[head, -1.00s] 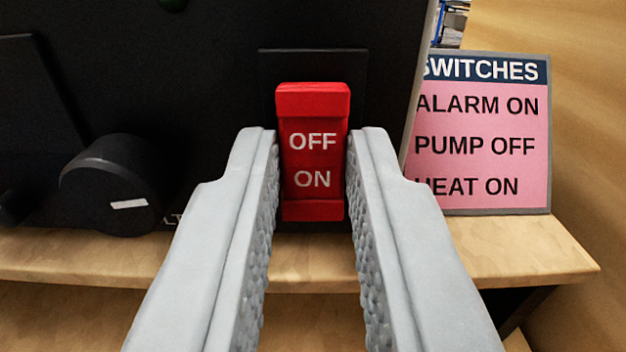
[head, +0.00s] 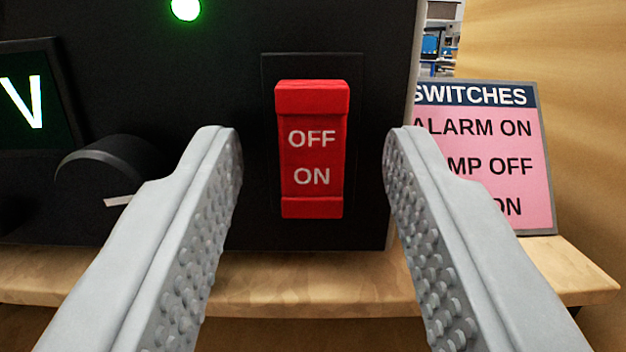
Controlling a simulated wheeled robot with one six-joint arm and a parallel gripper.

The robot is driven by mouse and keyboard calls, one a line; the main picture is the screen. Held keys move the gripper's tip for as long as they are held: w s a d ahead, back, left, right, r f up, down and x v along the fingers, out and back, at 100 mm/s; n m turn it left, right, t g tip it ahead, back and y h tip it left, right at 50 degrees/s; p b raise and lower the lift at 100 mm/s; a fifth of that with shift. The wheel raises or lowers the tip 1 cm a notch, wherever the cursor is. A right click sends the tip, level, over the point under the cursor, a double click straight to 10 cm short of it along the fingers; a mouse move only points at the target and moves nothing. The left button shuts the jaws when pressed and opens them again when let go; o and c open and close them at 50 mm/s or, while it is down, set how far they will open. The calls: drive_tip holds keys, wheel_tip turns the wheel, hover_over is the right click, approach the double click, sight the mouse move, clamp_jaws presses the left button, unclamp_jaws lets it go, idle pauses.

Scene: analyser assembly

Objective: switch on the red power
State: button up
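The red power switch (head: 312,157) is on the front of a black panel (head: 255,240), marked OFF above ON in white. A green lamp (head: 186,9) glows at the top, and a display (head: 25,100) at the left shows a lit green-white V. My gripper (head: 312,145) is open and empty. Its two grey studded fingers stand left and right of the switch with a clear gap on each side, not touching it.
A dark knob (head: 110,170) with a white mark is partly hidden behind the left finger. A pink SWITCHES sign (head: 520,150) stands at the right, partly covered by the right finger. The wooden shelf edge (head: 300,285) runs below the panel.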

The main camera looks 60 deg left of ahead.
wheel_tip(320, 180, up, 10)
idle(0.6)
drive_tip(key=shift+d+f, duration=0.1)
